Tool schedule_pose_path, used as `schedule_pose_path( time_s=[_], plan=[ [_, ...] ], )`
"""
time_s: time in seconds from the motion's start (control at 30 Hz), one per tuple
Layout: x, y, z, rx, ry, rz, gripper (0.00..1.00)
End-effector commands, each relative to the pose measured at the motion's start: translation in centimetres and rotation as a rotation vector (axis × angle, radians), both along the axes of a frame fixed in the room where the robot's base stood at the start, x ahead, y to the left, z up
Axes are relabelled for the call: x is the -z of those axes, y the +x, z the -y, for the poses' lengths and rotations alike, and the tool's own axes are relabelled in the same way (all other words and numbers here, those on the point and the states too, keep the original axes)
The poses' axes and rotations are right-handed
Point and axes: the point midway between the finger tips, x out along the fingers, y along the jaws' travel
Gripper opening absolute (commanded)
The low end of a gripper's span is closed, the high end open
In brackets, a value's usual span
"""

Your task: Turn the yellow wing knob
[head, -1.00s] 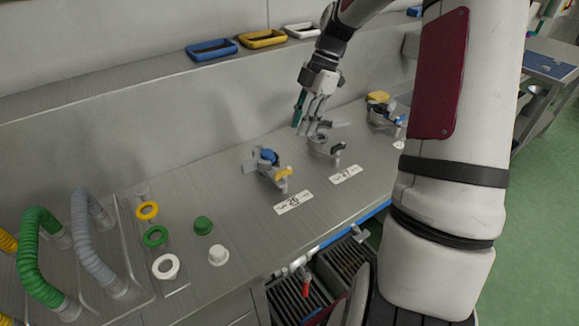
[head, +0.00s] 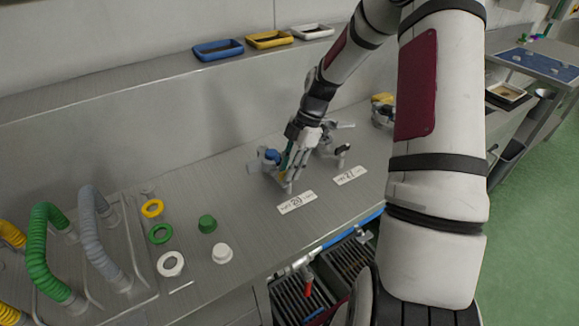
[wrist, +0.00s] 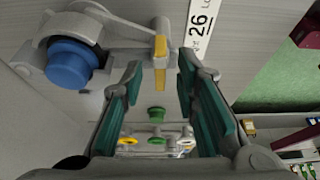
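The yellow wing knob (wrist: 161,62) shows edge-on in the wrist view, on the grey fitting with the blue cap (wrist: 73,64). My gripper (wrist: 160,88) is open, its two teal-padded fingers on either side of the wing with gaps visible. I cannot tell how deep the wing sits between the pads. In the head view my gripper (head: 288,172) is over the fitting at the label 26 (head: 296,202) and hides most of the yellow wing. The blue cap (head: 272,155) shows just left of the fingers.
A second fitting with a black knob (head: 343,148) stands close right, behind label 27 (head: 350,176). Another fitting with a yellow top (head: 382,98) is farther right. Green (head: 207,223) and white caps (head: 222,253) and rings lie left. The bench between is clear.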

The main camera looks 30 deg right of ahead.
Motion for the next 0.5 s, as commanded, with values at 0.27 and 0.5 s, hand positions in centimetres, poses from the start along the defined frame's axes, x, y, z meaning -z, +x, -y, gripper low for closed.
schedule_pose_path(
  time_s=[0.27,0.5],
  plan=[
    [0.06,0.00,0.00,0.000,0.000,0.000,0.22],
    [0.04,0.00,0.01,0.001,0.000,0.000,0.00]
  ],
)
